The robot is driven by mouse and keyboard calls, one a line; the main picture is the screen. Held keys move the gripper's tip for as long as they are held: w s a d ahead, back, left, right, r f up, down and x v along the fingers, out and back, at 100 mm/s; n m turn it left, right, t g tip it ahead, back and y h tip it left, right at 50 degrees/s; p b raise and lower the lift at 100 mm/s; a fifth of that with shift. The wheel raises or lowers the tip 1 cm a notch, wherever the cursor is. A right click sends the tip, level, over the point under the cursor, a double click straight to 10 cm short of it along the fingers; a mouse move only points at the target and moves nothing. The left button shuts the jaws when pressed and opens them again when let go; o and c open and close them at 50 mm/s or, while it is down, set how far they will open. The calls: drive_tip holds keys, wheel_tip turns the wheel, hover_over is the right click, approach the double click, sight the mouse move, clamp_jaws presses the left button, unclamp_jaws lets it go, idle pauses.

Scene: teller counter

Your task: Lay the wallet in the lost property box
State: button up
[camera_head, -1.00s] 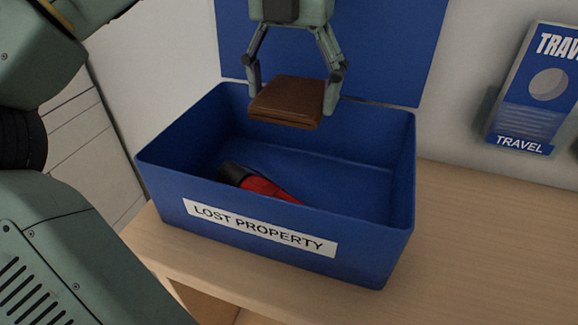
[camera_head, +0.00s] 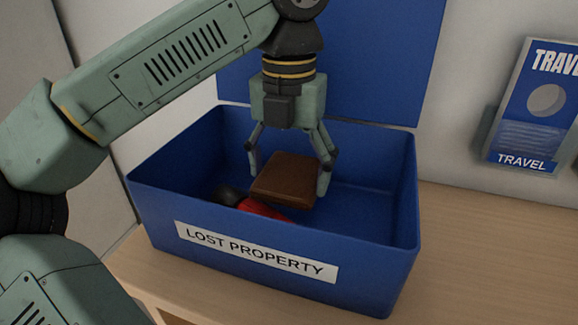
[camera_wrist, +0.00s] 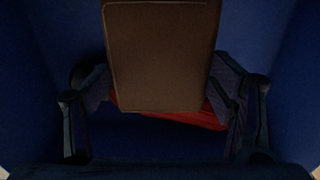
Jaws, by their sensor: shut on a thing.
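The brown wallet (camera_head: 288,180) is held between the fingers of my gripper (camera_head: 288,172), inside the opening of the blue lost property box (camera_head: 300,236). It hangs below the rim line, over a red and black object in the box. In the wrist view the wallet (camera_wrist: 160,55) fills the upper middle, between my gripper's fingers (camera_wrist: 163,98). Whether the wallet touches the object under it I cannot tell. The box's lid stands open at the back.
A red object with a black end (camera_head: 262,209) lies on the box floor, partly hidden by the wallet. The right part of the box floor looks clear. A travel leaflet holder (camera_head: 528,110) is on the wall at right. The wooden counter (camera_head: 480,250) is bare at right.

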sight(289, 176)
drive_tip(key=shift+f, duration=0.2)
drive_tip(key=o, duration=1.2)
drive_tip(key=shift+r, duration=4)
